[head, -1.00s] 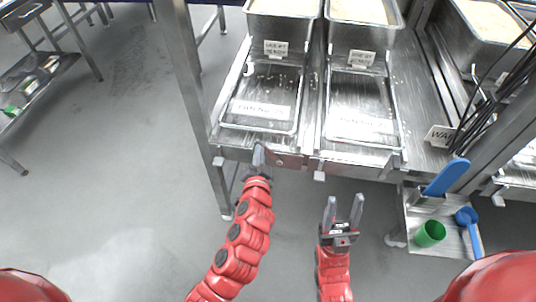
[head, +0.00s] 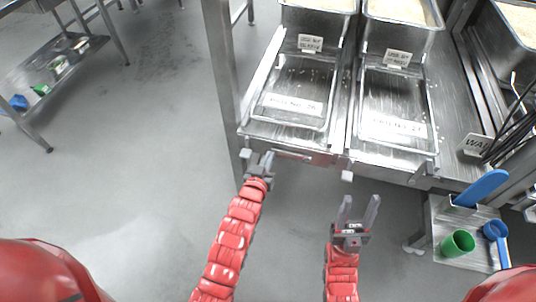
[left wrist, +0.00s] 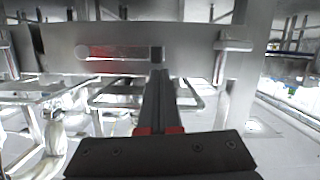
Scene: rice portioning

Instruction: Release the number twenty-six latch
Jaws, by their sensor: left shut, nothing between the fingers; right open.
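A metal latch bar (left wrist: 120,53) lies across the front panel (left wrist: 190,40) in the left wrist view, with a round end at left, a dark square at right and a red tint in its slot. In the head view the bar (head: 293,154) shows small below the left tray's front edge. I cannot read a number twenty-six on it. My left gripper (head: 262,160) is shut and empty at the left of this panel; in the left wrist view its fingers (left wrist: 160,80) reach up near the dark square. I cannot tell if they touch. My right gripper (head: 359,205) is open and empty.
Two shallow metal trays, left (head: 325,112) and right (head: 433,125), with labels lie on the bench. Rice pans (head: 310,12) stand behind. A small shelf (head: 440,225) at right holds a green cup (head: 457,243) and blue scoops (head: 483,187).

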